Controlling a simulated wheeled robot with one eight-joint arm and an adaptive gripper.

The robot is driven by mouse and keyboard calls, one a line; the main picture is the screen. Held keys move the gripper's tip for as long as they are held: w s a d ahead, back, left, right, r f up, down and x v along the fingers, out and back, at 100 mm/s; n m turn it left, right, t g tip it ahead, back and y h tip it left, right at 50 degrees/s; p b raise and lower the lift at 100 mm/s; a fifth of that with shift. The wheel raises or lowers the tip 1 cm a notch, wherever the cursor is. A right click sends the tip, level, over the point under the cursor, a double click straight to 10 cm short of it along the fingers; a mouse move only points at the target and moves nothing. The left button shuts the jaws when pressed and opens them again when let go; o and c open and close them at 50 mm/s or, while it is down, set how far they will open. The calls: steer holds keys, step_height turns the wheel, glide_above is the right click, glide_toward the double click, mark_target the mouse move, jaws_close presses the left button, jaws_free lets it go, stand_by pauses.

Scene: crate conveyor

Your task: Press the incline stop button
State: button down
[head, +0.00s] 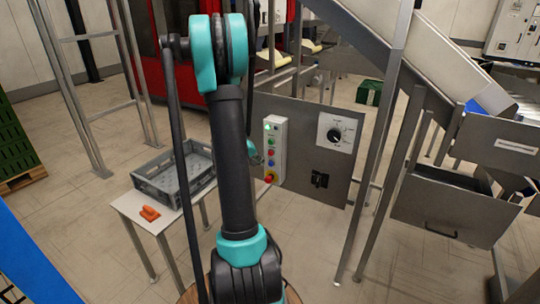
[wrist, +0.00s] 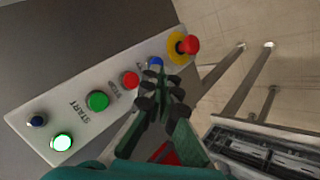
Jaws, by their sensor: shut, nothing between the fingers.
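The white control box (head: 279,135) is on the grey panel beyond my arm. In the wrist view its face (wrist: 72,102) carries a lit green lamp (wrist: 62,142), a small dark blue button (wrist: 37,121), a green button (wrist: 97,101) by the word START, a red button (wrist: 130,80) by a word that looks like STOP, a blue button (wrist: 156,63) and a red mushroom button (wrist: 190,46) on a yellow ring. My gripper (wrist: 162,77) is shut and empty. Its tips appear beside the red button and partly over the blue one; contact cannot be told.
A grey crate (head: 152,187) and an orange object (head: 149,213) are on a white table (head: 127,207) left of my arm. A rotary dial (head: 334,135) is right of the box. Metal posts (head: 384,140) and a drawer (head: 447,213) stand to the right.

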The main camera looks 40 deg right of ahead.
steer(key=shift+w+d, duration=0.4)
steer(key=shift+d, duration=0.5)
steer(key=shift+w+d, duration=0.35)
steer(key=shift+d, duration=0.5)
steer(key=shift+w+d, duration=0.15)
steer(key=shift+d, duration=0.25)
steer(key=shift+w+d, duration=0.2)
steer(key=shift+d, duration=0.2)
stand_by(0.9)
steer(key=shift+a, duration=0.1)
steer(key=shift+s+a, duration=0.35)
steer(key=shift+a, duration=0.35)
steer(key=shift+a, duration=0.1)
steer(key=shift+s+a, duration=0.35)
steer(key=shift+a, duration=0.4)
steer(key=shift+s+a, duration=0.3)
steer(key=shift+a, duration=0.45)
steer(key=shift+s+a, duration=0.35)
steer(key=shift+a, duration=0.4)
